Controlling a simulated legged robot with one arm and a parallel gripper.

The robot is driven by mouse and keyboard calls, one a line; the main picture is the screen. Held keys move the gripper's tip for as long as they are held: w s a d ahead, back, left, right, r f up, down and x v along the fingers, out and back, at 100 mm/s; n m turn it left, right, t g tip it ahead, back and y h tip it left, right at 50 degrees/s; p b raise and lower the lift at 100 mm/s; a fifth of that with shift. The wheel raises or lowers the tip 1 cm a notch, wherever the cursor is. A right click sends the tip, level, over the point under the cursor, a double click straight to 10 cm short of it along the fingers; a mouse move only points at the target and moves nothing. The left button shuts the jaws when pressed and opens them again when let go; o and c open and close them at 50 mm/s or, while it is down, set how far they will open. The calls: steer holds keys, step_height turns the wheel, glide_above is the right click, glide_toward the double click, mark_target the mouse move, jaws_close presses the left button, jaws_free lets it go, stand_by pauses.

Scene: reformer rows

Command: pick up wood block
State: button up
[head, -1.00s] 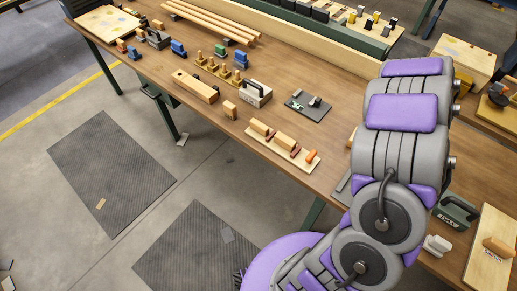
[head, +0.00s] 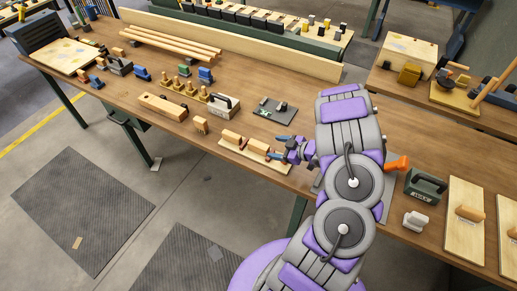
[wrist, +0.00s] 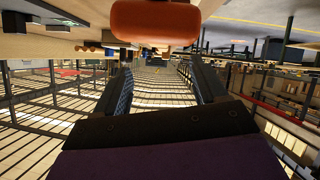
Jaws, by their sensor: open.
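A small wood block (head: 200,125) stands on the workbench (head: 230,160) near its front edge, in the head view. My gripper (head: 281,147) is to its right, near the board of wooden handles, and apart from the block. Its two blue-tipped fingers are spread, with nothing held between them. In the wrist view my gripper (wrist: 160,75) shows two dark fingers apart, and an orange rounded thing (wrist: 155,22) fills the top. I cannot make out the wood block in the wrist view.
A board with wooden handles (head: 232,138) lies beside my gripper. A long wood block (head: 165,106), a grey-white tool with a dark handle (head: 224,106) and a dark plate (head: 274,111) lie around the small block. A green case (head: 425,185) is at the right. Floor mats (head: 75,205) lie below.

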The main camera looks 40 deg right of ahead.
mark_target(262, 146)
steer(key=x, duration=0.3)
steer(key=shift+a+r, duration=0.1)
steer(key=shift+a, duration=0.05)
steer(key=shift+w+f, duration=0.35)
steer(key=shift+w, duration=0.15)
steer(key=x, duration=0.2)
steer(key=b+x, duration=0.1)
steer(key=x, duration=0.1)
steer(key=shift+s+f, duration=0.1)
steer(key=shift+f, duration=0.3)
steer(key=shift+w+a+f, duration=0.1)
steer(key=shift+w+f, duration=0.05)
steer(key=shift+w, duration=0.25)
steer(key=shift+s, duration=0.1)
steer(key=shift+c, duration=0.3)
steer(key=c, duration=1.2)
